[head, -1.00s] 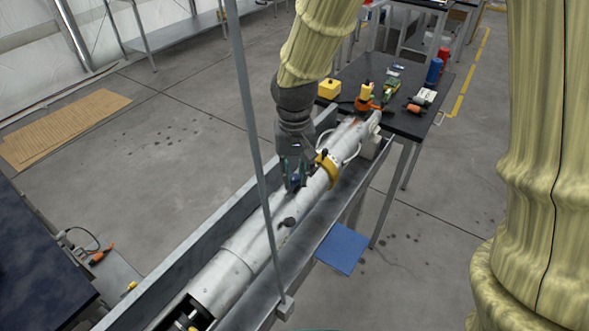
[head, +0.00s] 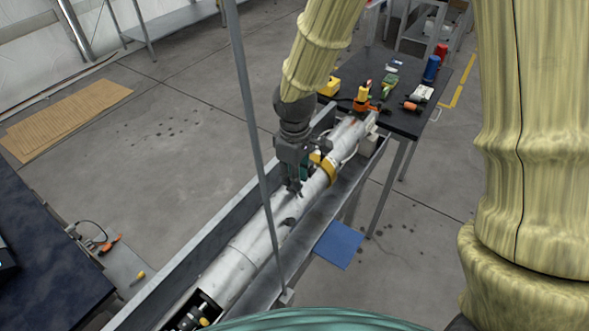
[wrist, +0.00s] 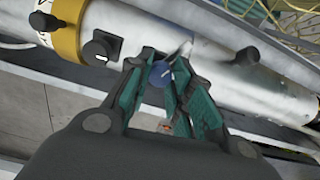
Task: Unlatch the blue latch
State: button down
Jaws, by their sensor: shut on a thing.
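The blue latch (wrist: 160,74) is a small round blue knob on the side of a white cylinder (wrist: 205,35). In the wrist view my gripper (wrist: 160,72) has its teal-padded fingers on either side of the knob and is shut on it. In the head view my gripper (head: 292,190) reaches down to the cylinder (head: 240,255), just on the near side of a yellow band (head: 325,168). The fingers hide the latch there. A black knob (wrist: 100,48) sits beside the yellow band, and another black knob (wrist: 246,54) is to the right of the latch.
The cylinder lies in a long grey trough (head: 205,262). A thin grey post (head: 252,110) stands in front of it. A dark table (head: 400,122) with tools and bottles is at the far end. A blue sheet (head: 338,246) lies to the right.

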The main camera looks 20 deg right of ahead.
jog(key=n+p, duration=0.2)
jog(key=n, duration=0.3)
jog(key=shift+n+p, duration=0.35)
jog(key=shift+n, duration=0.05)
dwell(0.4)
jog(key=c, duration=1.2)
grip_release()
jog(key=shift+c, duration=0.2)
jog(key=shift+r, duration=0.1)
notch_tip(320, 180, up, 12)
jog(key=shift+d, duration=0.1)
